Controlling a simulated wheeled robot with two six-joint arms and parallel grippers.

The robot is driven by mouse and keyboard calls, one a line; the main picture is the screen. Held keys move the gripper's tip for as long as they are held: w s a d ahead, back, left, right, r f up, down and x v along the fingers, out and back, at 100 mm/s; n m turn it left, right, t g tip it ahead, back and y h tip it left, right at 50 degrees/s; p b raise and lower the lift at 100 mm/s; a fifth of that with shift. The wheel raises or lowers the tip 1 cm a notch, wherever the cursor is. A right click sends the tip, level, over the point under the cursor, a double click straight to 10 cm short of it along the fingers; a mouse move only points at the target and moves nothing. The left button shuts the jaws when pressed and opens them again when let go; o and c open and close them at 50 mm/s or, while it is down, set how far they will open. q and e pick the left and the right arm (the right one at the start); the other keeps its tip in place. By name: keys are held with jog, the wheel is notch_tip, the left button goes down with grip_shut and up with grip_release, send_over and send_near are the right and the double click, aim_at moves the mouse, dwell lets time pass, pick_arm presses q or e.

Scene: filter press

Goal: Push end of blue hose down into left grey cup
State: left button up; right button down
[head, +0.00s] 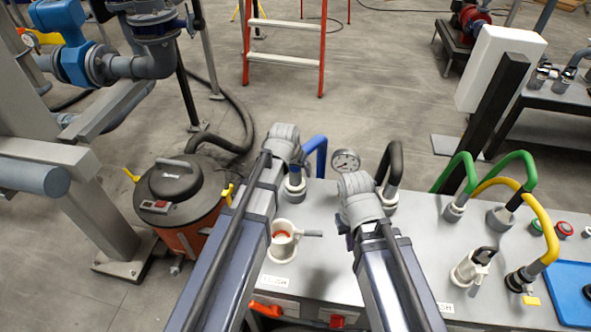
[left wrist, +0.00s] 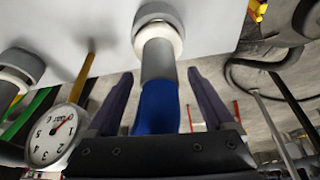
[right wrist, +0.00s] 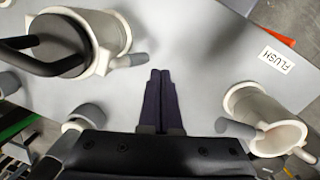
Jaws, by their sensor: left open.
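The blue hose (head: 319,146) arches at the table's far left, its grey end (left wrist: 157,60) pointing down at the left grey cup (head: 294,192). In the left wrist view the end meets a white collar at the cup (left wrist: 155,12); how deep it sits I cannot tell. My left gripper (head: 303,163) is open, its fingers on either side of the blue hose (left wrist: 157,108), with gaps visible on both sides. My right gripper (head: 346,232) is over the table; in the right wrist view its fingers (right wrist: 160,75) are together with nothing between them.
A black hose (head: 396,160) stands in another cup to the right, with a pressure gauge (head: 345,162) between. A white cup with a handle (head: 283,243) is in front. Green and yellow hoses (head: 545,225) and a blue tray (head: 560,288) are at the right. An orange vacuum (head: 180,195) stands left.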

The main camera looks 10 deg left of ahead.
pick_arm(q)
jog(key=shift+r, duration=0.1)
pick_arm(e)
jog(key=shift+r, duration=0.1)
pick_arm(q)
jog(key=p+v, duration=0.7)
jog(key=shift+s+r, duration=0.2)
jog(key=shift+r, duration=0.05)
pick_arm(e)
notch_tip(320, 180, up, 7)
